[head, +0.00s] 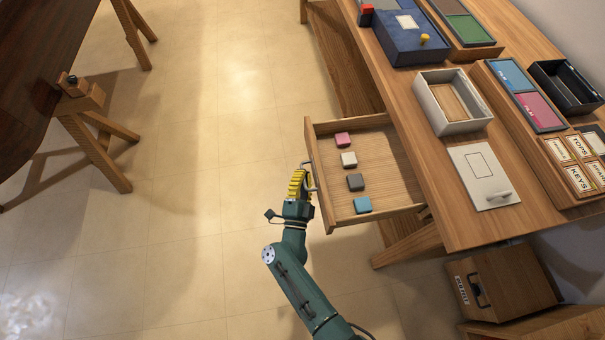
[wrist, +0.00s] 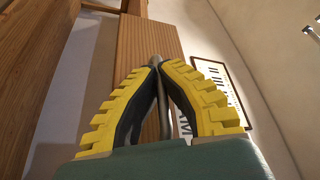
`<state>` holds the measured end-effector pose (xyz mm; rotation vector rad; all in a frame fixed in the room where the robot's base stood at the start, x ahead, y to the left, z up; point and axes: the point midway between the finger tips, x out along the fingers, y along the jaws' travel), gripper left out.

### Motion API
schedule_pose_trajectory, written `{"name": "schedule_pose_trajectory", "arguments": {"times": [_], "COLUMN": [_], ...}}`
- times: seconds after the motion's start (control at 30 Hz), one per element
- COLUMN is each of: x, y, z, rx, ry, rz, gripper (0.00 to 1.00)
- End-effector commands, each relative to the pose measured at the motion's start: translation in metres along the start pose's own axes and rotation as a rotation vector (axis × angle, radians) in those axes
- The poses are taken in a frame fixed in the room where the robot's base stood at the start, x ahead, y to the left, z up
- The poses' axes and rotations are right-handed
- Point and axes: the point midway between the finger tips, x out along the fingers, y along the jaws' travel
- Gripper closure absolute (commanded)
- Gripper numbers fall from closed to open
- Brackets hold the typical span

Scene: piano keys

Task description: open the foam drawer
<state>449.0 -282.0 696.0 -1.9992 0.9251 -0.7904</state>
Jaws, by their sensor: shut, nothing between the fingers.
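The wooden drawer (head: 388,160) is pulled out from the workbench in the head view. Several foam blocks lie in it in a row: a pink one (head: 342,139), a white one (head: 348,159), a grey one (head: 355,182) and a blue one (head: 363,205). A metal bar handle (head: 309,177) is on the drawer's front. My gripper (head: 302,178) is at this handle, outside the drawer front. In the wrist view my gripper's yellow ribbed fingers (wrist: 158,68) are closed together, with the handle bar (wrist: 164,105) right behind and beside them. Exact contact with the handle is unclear.
The workbench top (head: 440,180) holds an open white box (head: 453,102), a white panel with a handle (head: 482,175), a blue box (head: 405,45) and labelled tiles (head: 578,150). A wooden case (head: 503,285) stands below at right. The floor (head: 200,200) left of the drawer is clear.

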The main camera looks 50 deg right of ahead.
Motion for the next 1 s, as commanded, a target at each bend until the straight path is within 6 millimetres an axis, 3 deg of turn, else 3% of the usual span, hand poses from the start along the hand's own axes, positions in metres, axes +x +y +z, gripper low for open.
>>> {"name": "schedule_pose_trajectory", "arguments": {"times": [0.07, 0.2, 0.57, 1.0], "x": [0.003, 0.003, -0.006, -0.102], "y": [-0.006, -0.005, -0.001, -0.003], "z": [-0.002, -0.002, 0.0, 0.001], "rx": [0.005, 0.004, 0.001, 0.004], "ry": [0.009, 0.008, 0.001, 0.0], "rz": [-0.009, -0.008, -0.003, -0.007], "gripper": [1.0, 0.79, 0.79, 0.79]}}
